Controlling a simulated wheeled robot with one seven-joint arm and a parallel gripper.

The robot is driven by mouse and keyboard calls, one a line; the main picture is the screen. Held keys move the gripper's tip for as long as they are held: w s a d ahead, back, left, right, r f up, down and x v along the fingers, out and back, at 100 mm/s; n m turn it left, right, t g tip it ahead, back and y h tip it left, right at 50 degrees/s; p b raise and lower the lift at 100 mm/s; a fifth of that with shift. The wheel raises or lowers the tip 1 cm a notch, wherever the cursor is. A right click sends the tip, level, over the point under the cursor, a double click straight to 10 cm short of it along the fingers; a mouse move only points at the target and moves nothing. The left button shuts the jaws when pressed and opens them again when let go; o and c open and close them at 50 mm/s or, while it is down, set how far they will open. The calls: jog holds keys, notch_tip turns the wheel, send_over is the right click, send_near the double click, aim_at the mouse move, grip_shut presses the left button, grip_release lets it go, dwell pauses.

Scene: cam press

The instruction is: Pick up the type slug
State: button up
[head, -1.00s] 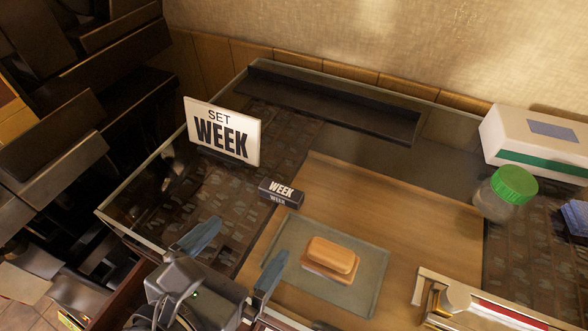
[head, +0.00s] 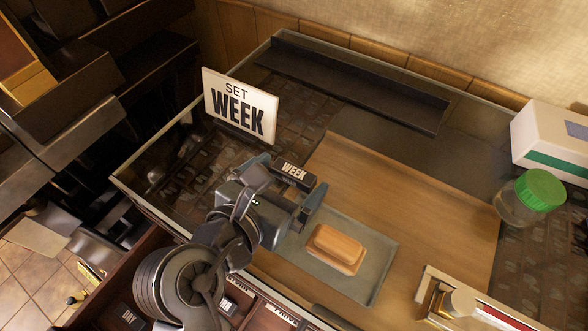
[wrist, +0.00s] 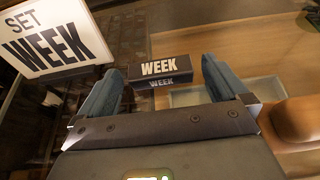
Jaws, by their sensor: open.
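The type slug is a small dark block (head: 294,173) marked WEEK in white. It lies on the glass counter near the left edge of the wooden board. In the wrist view the slug (wrist: 160,70) sits just beyond and between the fingertips, its long side across the gap. My gripper (head: 288,184) is open, its blue-grey fingers pointing at the slug, and nothing is held. The gripper also shows in the wrist view (wrist: 162,76). In the head view my gripper hides part of the slug's near side.
A white SET WEEK sign (head: 240,105) stands behind and left of the slug. A wooden block (head: 336,247) rests on a grey mat (head: 376,262) at right. A green-lidded jar (head: 530,197) and a white box (head: 545,145) stand far right. A dark long tray (head: 350,82) lies behind.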

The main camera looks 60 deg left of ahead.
aim_at(287, 189)
jog(key=shift+c, duration=0.4)
jog(key=c, duration=1.3)
jog(key=shift+o, duration=0.2)
jog(key=shift+r, duration=0.15)
jog(key=shift+r, duration=0.6)
notch_tip(287, 189, up, 3)
jog(key=shift+w+f, duration=0.1)
jog(key=s+d+r, duration=0.4)
jog(key=d+r, duration=0.2)
jog(key=d, duration=0.4)
jog(key=shift+s+d+r, duration=0.3)
jog(key=shift+d+r, duration=0.1)
